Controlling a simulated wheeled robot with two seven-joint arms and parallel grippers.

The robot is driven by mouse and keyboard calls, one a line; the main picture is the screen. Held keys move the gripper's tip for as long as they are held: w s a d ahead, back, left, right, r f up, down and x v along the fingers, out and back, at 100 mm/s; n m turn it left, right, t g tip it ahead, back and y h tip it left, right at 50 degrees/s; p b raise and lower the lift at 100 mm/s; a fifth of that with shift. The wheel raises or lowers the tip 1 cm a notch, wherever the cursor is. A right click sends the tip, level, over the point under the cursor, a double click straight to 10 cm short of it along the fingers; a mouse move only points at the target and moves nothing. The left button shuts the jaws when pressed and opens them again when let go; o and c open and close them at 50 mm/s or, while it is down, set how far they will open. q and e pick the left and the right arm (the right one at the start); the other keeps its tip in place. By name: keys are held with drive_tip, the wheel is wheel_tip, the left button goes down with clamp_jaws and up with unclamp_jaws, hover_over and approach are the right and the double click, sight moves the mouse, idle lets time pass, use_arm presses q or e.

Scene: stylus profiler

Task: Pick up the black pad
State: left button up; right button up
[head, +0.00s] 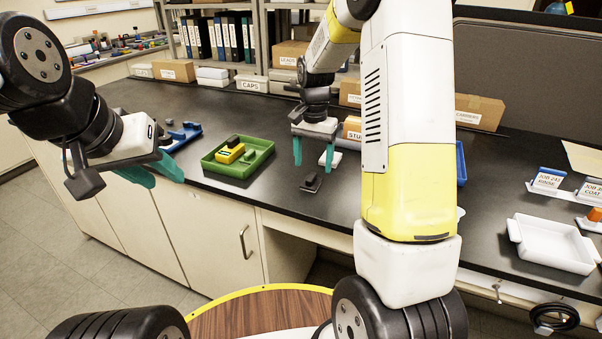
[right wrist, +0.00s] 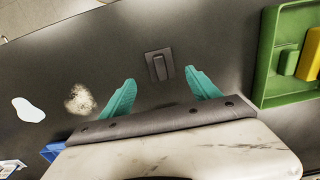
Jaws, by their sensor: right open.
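The black pad (head: 311,183) lies flat on the dark bench top, a small dark square with a raised block on it. In the right wrist view the pad (right wrist: 159,66) lies just beyond the fingertips, roughly centred between them. My right gripper (head: 313,158) points down above the bench with its teal fingers apart and nothing between them; it also shows in the right wrist view (right wrist: 160,78). My left gripper (head: 154,171) is off the bench's front edge at the left, its teal fingers apart and empty.
A green tray (head: 262,157) with a yellow block (head: 230,154) and dark pieces stands left of the pad. A blue holder (head: 183,136) is further left. A small white block (head: 323,161) is behind my right gripper. A white tray (head: 553,244) stands at the right.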

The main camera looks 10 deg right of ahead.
sight(311, 176)
drive_tip(key=f, duration=0.5)
drive_tip(key=shift+s+a+f, duration=0.15)
drive_tip(key=shift+a+f, duration=0.05)
drive_tip(key=shift+f, duration=0.1)
drive_tip(key=c, duration=1.4)
